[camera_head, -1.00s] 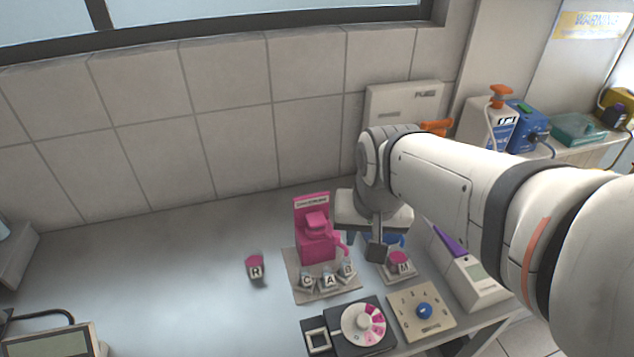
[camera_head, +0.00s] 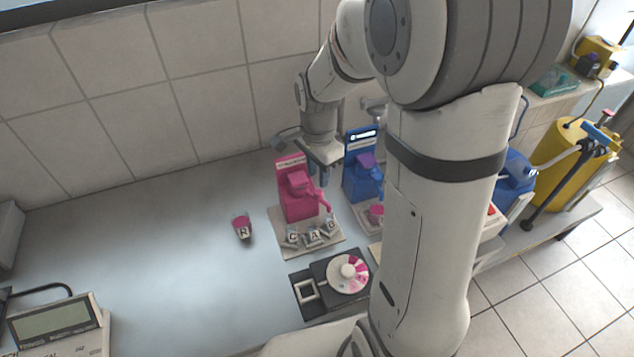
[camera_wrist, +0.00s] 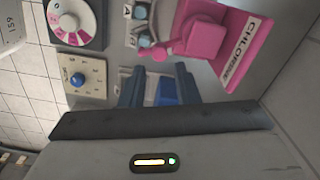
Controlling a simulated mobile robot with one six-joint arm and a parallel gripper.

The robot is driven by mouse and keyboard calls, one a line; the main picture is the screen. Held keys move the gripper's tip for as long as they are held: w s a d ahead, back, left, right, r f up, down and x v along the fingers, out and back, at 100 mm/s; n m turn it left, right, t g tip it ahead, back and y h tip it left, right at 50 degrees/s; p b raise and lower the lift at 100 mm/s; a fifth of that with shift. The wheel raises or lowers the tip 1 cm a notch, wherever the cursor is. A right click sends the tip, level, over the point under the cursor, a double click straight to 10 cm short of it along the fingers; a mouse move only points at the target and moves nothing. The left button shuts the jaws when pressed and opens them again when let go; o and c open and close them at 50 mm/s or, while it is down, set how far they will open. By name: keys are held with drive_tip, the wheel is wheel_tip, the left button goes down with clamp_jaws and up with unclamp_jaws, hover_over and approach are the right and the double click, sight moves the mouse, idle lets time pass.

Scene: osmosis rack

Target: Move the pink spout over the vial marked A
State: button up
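The pink dispenser (camera_head: 293,205) stands on a grey plate (camera_head: 283,252). Its pink spout (camera_head: 324,205) points toward the rightmost vial (camera_head: 331,228), which looks like B. Vial A (camera_head: 312,238) is in the middle and vial C (camera_head: 292,240) at the left. In the wrist view, the pink dispenser (camera_wrist: 205,38) is upper right, and its spout (camera_wrist: 165,48) ends close to the lower vial (camera_wrist: 145,40), with vial A (camera_wrist: 128,12) above. My gripper (camera_wrist: 160,85) is open, its fingers apart below the spout in the picture, not touching it. In the head view it is beside the pink dispenser's upper right.
A blue dispenser (camera_head: 361,180) stands close to the right, with a pink-topped vial (camera_head: 376,212) before it. A vial marked R (camera_head: 242,228) stands left. A dial box (camera_head: 320,296) sits in front. The table's left middle is clear.

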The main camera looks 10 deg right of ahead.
sight(318, 191)
wheel_tip(318, 191, down, 6)
drive_tip(key=shift+r+p, duration=0.1)
drive_tip(key=shift+p, duration=0.3)
drive_tip(key=shift+c, duration=0.3)
clamp_jaws()
